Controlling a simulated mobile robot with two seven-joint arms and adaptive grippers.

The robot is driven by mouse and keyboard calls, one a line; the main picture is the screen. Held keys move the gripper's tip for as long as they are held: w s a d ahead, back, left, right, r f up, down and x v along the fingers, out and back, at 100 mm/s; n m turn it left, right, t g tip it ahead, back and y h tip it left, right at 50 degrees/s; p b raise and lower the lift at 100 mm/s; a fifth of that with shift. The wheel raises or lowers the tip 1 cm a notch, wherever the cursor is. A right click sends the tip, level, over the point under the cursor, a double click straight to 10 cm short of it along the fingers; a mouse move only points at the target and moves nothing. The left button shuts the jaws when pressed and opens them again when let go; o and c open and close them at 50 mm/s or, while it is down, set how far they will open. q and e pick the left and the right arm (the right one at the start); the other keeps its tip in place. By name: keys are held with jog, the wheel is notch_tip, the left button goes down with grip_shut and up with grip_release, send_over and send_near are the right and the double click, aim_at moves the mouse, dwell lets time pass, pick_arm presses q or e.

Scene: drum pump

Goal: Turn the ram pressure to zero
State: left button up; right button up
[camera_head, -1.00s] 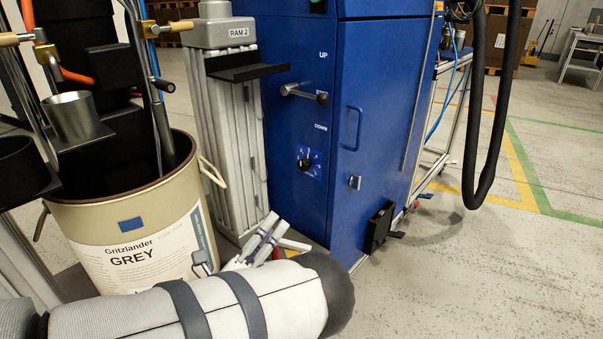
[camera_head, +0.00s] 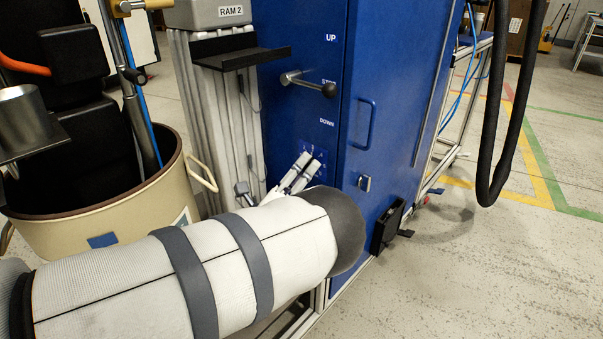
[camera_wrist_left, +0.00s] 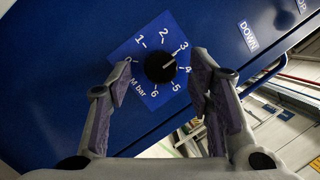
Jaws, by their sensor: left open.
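The ram pressure knob (camera_wrist_left: 160,68) is black and round, on a blue dial plate (camera_wrist_left: 143,47) numbered up to 6 and marked M bar. Its white mark points to the right, roughly between 3 and 4. My left gripper (camera_wrist_left: 163,66) is open, with one finger on each side of the knob. Whether the fingers touch it, I cannot tell. In the head view my left gripper (camera_head: 310,162) is in front of the dial plate (camera_head: 314,149) and hides the knob. My right gripper is not in view.
The blue cabinet (camera_head: 390,60) has a lever (camera_head: 308,83) between UP and DOWN above the dial, and a door handle (camera_head: 365,124) to the right. A grey column marked RAM 2 (camera_head: 231,12) and a beige drum (camera_head: 95,225) stand to the left.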

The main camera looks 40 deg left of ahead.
pick_arm(q)
jog(key=shift+w, duration=0.3)
grip_shut()
jog(key=shift+r, duration=0.15)
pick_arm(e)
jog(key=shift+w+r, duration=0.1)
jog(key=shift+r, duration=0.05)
